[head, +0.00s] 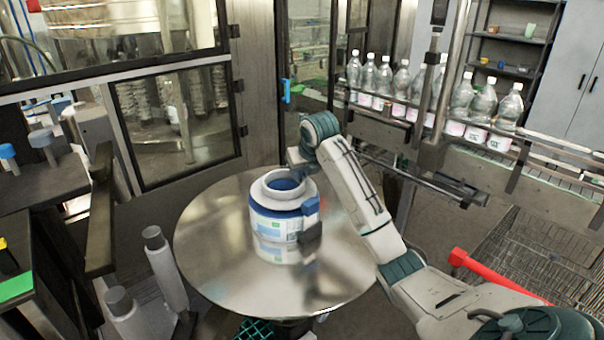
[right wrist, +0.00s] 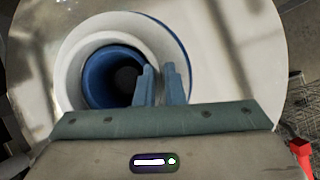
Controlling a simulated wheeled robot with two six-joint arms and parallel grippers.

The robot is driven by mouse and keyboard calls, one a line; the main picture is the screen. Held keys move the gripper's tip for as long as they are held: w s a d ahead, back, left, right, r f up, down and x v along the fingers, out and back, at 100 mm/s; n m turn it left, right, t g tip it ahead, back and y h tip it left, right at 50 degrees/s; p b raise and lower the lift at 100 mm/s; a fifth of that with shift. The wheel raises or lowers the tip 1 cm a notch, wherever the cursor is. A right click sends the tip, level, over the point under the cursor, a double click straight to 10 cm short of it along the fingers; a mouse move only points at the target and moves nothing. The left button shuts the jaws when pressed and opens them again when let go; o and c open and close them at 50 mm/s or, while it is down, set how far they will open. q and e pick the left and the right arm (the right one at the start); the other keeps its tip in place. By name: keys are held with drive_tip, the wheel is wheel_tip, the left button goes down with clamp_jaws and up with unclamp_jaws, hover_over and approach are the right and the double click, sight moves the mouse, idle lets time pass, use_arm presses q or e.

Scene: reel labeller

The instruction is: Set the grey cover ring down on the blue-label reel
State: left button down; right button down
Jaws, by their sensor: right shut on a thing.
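The grey cover ring (head: 272,199) is a pale open ring at the top of the blue-label reel (head: 272,229), which stands upright on a round metal table. Any gap between ring and reel cannot be told. My right gripper (head: 299,160) is at the ring's rim, its fingers largely hidden in the head view. In the right wrist view its two blue-grey fingers (right wrist: 160,84) are close together on the wall of the ring (right wrist: 76,74), with the blue bore beside them. My left gripper is in neither view.
The round table (head: 215,245) has clear metal surface around the reel. Bottles (head: 430,90) stand on a conveyor behind at the right. A red bar (head: 485,270) and a wire basket (head: 540,255) are at the right. Grey posts (head: 165,265) stand at the table's left.

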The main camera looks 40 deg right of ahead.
idle(0.3)
drive_tip(key=shift+f, duration=0.25)
drive_tip(key=shift+w+d+r, duration=0.15)
drive_tip(key=shift+r, duration=0.15)
drive_tip(key=shift+f, duration=0.1)
idle(0.4)
drive_tip(key=shift+f, duration=0.2)
drive_tip(key=shift+a+r, duration=0.25)
drive_tip(key=shift+r, duration=0.05)
drive_tip(key=shift+f, duration=0.15)
idle(0.3)
